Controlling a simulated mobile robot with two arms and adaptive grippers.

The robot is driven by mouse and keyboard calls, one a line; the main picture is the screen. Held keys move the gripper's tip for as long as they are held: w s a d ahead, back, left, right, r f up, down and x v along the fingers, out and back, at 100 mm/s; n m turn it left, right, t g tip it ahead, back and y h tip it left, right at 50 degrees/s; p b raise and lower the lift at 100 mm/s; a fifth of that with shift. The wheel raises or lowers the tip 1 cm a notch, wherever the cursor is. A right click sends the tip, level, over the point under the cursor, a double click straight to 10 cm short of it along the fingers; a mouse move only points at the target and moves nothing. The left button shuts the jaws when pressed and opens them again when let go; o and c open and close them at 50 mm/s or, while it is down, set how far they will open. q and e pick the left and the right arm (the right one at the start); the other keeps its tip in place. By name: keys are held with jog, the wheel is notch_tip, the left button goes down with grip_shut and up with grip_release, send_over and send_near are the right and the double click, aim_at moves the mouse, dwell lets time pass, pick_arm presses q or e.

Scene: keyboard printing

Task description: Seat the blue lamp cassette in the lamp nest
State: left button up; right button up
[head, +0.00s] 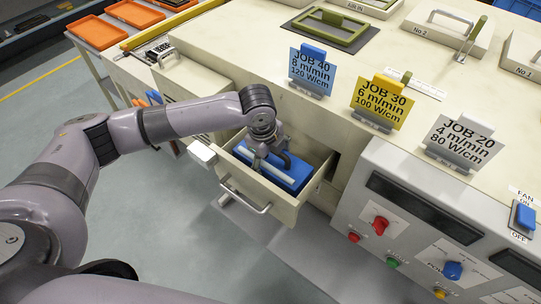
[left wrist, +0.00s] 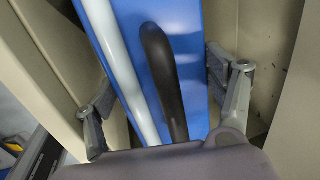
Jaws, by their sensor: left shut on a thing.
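The blue lamp cassette (head: 293,172) is a long blue block with a white tube along one side, inside the open cream drawer (head: 262,203) at the front of the machine. The left wrist view shows the cassette (left wrist: 196,50) close up, with a black handle on top. My left gripper (head: 268,156) reaches down into the drawer from above and is shut on the cassette, one finger on each side. The cassette's underside is hidden, so I cannot tell whether it is fully down. No separate lamp nest can be told apart from the drawer. My right gripper is out of view.
Cream drawer walls stand close on both sides of the fingers. A control panel (head: 420,225) with coloured knobs is to the right. Job cards in blue (head: 311,66), yellow (head: 381,100) and white (head: 461,140) stand on the worktop above. Open floor lies to the left.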

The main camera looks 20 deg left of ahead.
pick_arm(q)
jog(key=shift+f, duration=0.35)
dwell(0.6)
jog(key=shift+s+f, duration=0.3)
jog(key=shift+f, duration=0.15)
jog(key=shift+c, duration=0.2)
jog(key=shift+w, duration=0.15)
jog(key=shift+f, duration=0.2)
